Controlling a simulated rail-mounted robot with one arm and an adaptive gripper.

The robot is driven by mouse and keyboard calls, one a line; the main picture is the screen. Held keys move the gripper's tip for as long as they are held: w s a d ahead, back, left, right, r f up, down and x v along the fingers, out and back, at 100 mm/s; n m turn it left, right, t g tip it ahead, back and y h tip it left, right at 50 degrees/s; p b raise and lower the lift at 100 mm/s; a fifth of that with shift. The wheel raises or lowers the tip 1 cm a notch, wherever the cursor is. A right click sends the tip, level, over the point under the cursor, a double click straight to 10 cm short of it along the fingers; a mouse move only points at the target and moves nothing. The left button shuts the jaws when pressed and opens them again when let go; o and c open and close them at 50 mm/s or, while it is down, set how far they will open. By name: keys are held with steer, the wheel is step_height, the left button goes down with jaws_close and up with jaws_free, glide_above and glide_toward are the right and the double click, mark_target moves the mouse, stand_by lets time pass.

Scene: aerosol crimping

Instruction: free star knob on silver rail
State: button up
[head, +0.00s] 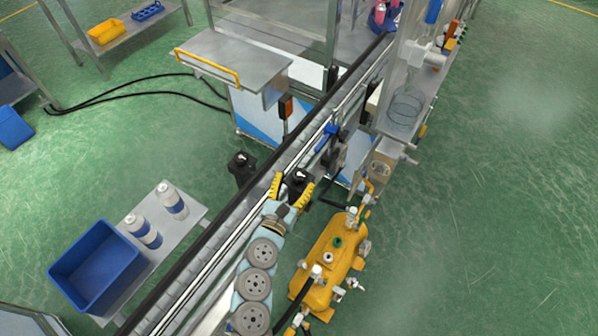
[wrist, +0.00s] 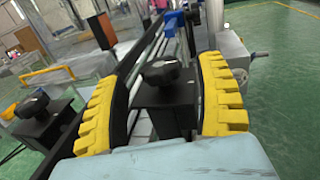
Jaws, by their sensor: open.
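A black star knob (head: 298,175) sits on a black block at the right side of the silver rail (head: 240,224). In the wrist view this knob (wrist: 165,71) stands between my fingers, on top of its black block (wrist: 172,95). My gripper (head: 291,190) is open, with one yellow finger on each side of the knob and block. In the wrist view my gripper (wrist: 160,90) shows visible gaps beside the knob, and the fingers do not appear closed on it. The knob's underside and stem are hidden.
A second black star knob (head: 240,160) on a block stands left of the conveyor. A yellow tank (head: 330,262) with fittings lies close on the right. A blue clamp (head: 328,136) is farther up the rail. A blue bin (head: 95,268) and white bottles (head: 172,201) are at left.

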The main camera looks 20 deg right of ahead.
steer(key=shift+x, duration=1.5)
steer(key=c, duration=1.2)
